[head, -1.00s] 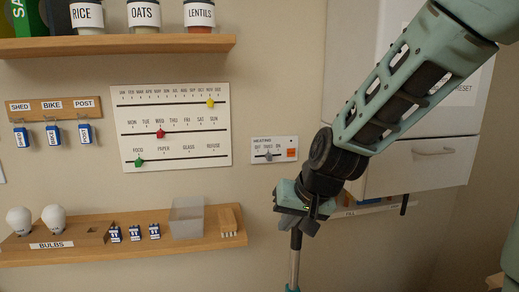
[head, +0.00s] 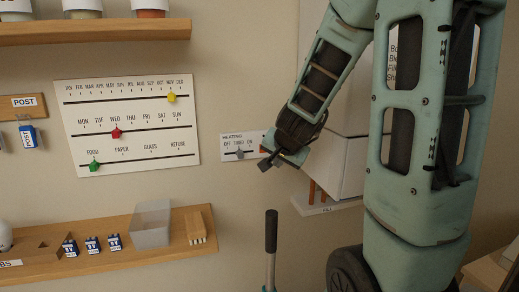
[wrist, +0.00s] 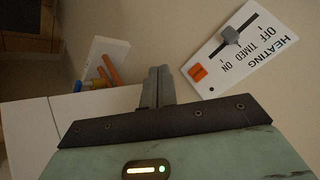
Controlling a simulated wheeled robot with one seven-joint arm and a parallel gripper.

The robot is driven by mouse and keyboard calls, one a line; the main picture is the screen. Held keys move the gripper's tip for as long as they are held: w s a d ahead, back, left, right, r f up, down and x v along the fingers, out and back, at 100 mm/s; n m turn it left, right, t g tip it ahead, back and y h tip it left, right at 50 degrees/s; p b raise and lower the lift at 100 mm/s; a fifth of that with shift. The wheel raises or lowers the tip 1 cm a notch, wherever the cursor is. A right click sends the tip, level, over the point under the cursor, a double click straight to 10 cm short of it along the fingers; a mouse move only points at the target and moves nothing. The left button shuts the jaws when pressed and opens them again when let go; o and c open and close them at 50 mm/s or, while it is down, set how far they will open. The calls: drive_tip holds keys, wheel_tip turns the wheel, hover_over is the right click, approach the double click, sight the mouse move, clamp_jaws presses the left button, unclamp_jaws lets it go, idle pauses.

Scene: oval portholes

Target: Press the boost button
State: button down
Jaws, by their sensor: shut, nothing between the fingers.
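The white heating panel (head: 232,146) is on the wall, marked OFF, TIMED and ON. Its grey slider knob (wrist: 231,35) stands by TIMED. An orange button (wrist: 198,72) sits at the ON end of the panel; its lettering cannot be read. In the head view my arm covers most of the button. My gripper (head: 264,164) is shut and empty, at the panel's lower right. In the wrist view its fingertips (wrist: 159,72) appear just left of the orange button. I cannot tell how far they are from the wall.
Left of the panel hangs a slider calendar board (head: 130,120). Below it a wooden shelf (head: 110,254) holds a clear bin (head: 151,225), a brush and small blue-white tags. A white cabinet (head: 343,165) stands close behind my arm on the right.

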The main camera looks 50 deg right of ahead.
drive_tip(key=shift+w, duration=0.1)
drive_tip(key=w+d+p, duration=0.2)
drive_tip(key=w+d, duration=0.2)
drive_tip(key=w, duration=0.3)
drive_tip(key=shift+w+d, duration=0.15)
drive_tip(key=shift+d, duration=0.15)
drive_tip(key=shift+w, duration=0.1)
idle(2.0)
drive_tip(key=shift+w+d+p, duration=0.2)
drive_tip(key=shift+w+p, duration=0.05)
drive_tip(key=shift+p, duration=0.05)
drive_tip(key=shift+w+d, duration=0.2)
drive_tip(key=shift+w, duration=0.15)
idle(0.6)
idle(0.4)
drive_tip(key=shift+s+a, duration=0.45)
drive_tip(key=shift+s, duration=0.25)
drive_tip(key=shift+s, duration=0.1)
